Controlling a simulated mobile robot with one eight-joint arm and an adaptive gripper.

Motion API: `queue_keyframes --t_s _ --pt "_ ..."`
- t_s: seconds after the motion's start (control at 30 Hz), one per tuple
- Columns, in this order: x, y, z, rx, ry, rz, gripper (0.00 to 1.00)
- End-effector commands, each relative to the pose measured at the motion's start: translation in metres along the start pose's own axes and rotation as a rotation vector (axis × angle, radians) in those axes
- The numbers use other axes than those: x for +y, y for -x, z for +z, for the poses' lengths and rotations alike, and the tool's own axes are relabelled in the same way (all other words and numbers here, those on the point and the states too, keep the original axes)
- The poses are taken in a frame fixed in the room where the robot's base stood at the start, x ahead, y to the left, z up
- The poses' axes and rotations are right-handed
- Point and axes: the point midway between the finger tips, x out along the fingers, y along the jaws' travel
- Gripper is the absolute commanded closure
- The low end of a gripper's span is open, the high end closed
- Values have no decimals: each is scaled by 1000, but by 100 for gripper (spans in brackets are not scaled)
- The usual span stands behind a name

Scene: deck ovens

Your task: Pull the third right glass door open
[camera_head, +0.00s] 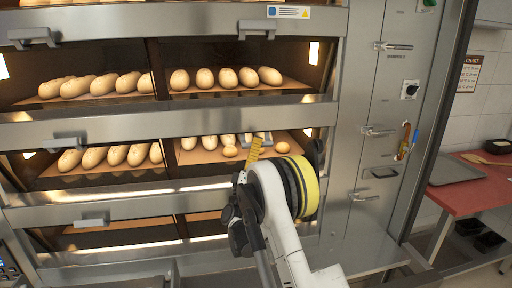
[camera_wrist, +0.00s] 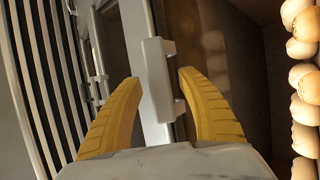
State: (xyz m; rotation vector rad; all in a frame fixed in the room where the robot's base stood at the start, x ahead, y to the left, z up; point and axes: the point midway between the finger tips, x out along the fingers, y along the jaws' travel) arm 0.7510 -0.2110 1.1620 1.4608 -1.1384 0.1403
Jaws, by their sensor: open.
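The deck oven's glass doors stand in stacked rows, with loaves visible behind them. My gripper (camera_head: 255,150) is in front of the right-hand glass door (camera_head: 200,157) in the row below the middle steel rail. That door appears closed. In the wrist view, my gripper (camera_wrist: 159,77) has its two yellow fingers spread, with a pale bracket handle (camera_wrist: 155,70) between their tips. No firm contact shows, and I cannot tell how deep the handle sits between the fingers. In the head view, my gripper and arm hide most of this handle.
Another right handle (camera_head: 257,29) is one row up; left handles (camera_head: 68,141) line the other column. The control column (camera_head: 375,130) with latches stands right of the doors. A red table (camera_head: 465,200) with a dark tray (camera_head: 453,170) is at far right.

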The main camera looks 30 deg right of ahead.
Motion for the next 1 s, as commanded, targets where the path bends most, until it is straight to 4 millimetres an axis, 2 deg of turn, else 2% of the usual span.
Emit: queue_keyframes --t_s 0.33,0.5,0.77,1.0 --pt "0 -5 0 0 0 0 53" --pt "0 -5 0 0 0 0 100" --pt "2 -6 -1 0 3 -7 100" --pt "13 -10 -2 0 60 -144 100"
